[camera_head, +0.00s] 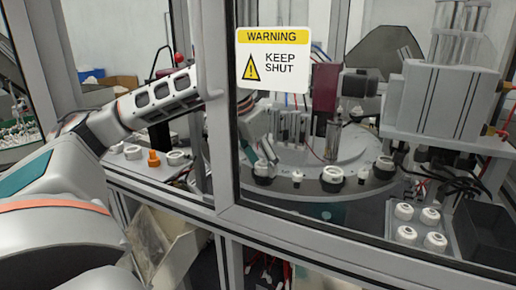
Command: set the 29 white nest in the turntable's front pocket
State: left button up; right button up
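White ring-shaped pieces (175,157) also stand on the left ledge. I cannot read a 29 on any piece. My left arm reaches in from the left behind the frame post. My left gripper (266,150) seems to be just above the left rim piece; its fingers are small and partly hidden. My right gripper is not in view.
A glass door with a warning sign (273,60) and grey frame posts (219,120) stand before the turntable. An orange piece (153,158) stands on the left ledge. Several white caps (429,216) sit in a tray at right, beside a dark bin (486,235).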

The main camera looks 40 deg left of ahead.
pick_arm(q)
jog(key=v, duration=1.2)
jog(key=shift+r, duration=0.4)
